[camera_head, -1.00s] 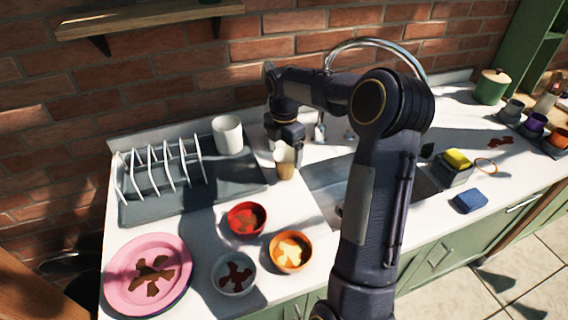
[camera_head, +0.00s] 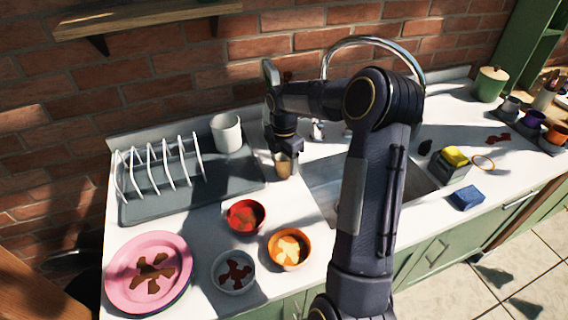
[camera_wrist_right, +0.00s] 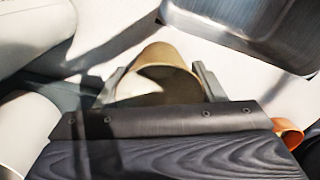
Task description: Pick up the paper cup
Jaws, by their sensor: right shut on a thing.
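The paper cup (camera_head: 283,170) is tan-brown and stands upright on the white counter, between the drying rack and the sink. My right gripper (camera_head: 284,157) comes down on it from above and is shut on it near its rim. In the right wrist view the cup (camera_wrist_right: 165,62) sits between the two fingers of the gripper (camera_wrist_right: 160,85), its open mouth partly hidden by the gripper body. I cannot tell whether the cup's base touches the counter. My left gripper is not in view.
A white mug (camera_head: 226,133) stands on the grey drying rack (camera_head: 215,170) to the left. The sink (camera_head: 325,180) lies right of the cup. In front are a red bowl (camera_head: 245,216), an orange bowl (camera_head: 289,250), a pale bowl (camera_head: 233,290) and pink plates (camera_head: 118,268).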

